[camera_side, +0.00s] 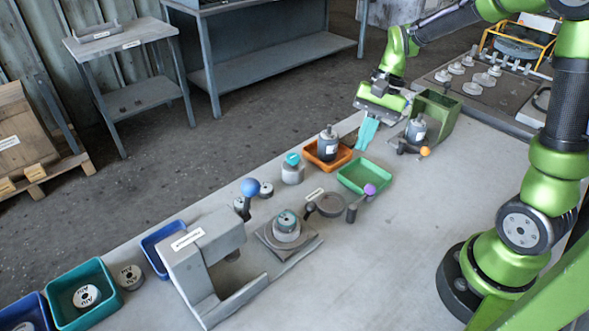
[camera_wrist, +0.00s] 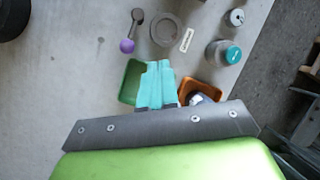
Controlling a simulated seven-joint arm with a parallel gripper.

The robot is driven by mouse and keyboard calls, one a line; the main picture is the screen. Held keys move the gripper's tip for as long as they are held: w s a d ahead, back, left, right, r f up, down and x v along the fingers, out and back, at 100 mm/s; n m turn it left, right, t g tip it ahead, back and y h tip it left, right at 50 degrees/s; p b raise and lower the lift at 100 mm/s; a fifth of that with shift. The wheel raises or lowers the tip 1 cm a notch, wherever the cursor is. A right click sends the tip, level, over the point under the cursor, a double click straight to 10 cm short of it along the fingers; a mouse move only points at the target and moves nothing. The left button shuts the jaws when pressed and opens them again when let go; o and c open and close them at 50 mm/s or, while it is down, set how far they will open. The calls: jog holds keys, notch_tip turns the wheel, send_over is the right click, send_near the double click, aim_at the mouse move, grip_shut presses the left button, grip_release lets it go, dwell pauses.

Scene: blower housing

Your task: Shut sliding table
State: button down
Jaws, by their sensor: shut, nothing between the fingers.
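The sliding table is a square grey plate (camera_side: 266,240) beside the grey press (camera_side: 199,256) in the side view. It stands out to the right of the press head, with a round grey part with a teal centre (camera_side: 287,226) on it. A handle with a blue ball (camera_side: 249,187) rises by the press. My gripper (camera_side: 366,143) has teal fingers, shut and empty, above the bench near the orange tray (camera_side: 327,160) and green tray (camera_side: 365,178). The closed fingers also show in the wrist view (camera_wrist: 155,70). The sliding table is not in the wrist view.
A purple-knobbed lever (camera_side: 369,190) and a round ring fixture (camera_side: 331,205) stand between my gripper and the sliding table. A teal-capped part (camera_side: 292,169) stands near the far edge. The front of the bench is clear.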

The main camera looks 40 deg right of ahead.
jog(key=a+f+m+y, duration=0.1)
jog(key=a+f, duration=0.1)
jog(key=w+a+f+m+g+y, duration=0.1)
jog(key=a+f+m, duration=0.1)
jog(key=f, duration=0.1)
jog(key=w+a+f+m+y, duration=0.1)
jog(key=a+f, duration=0.1)
jog(key=f, duration=0.1)
jog(key=shift+w+a+f+g, duration=0.1)
jog(key=shift+w+f+g, duration=0.15)
jog(key=shift+g, duration=0.05)
jog(key=a, duration=0.2)
jog(key=a+f, duration=0.1)
jog(key=shift+s+a, duration=0.15)
jog(key=shift+s, duration=0.15)
jog(key=shift+s+a, duration=0.1)
jog(key=shift+a, duration=0.35)
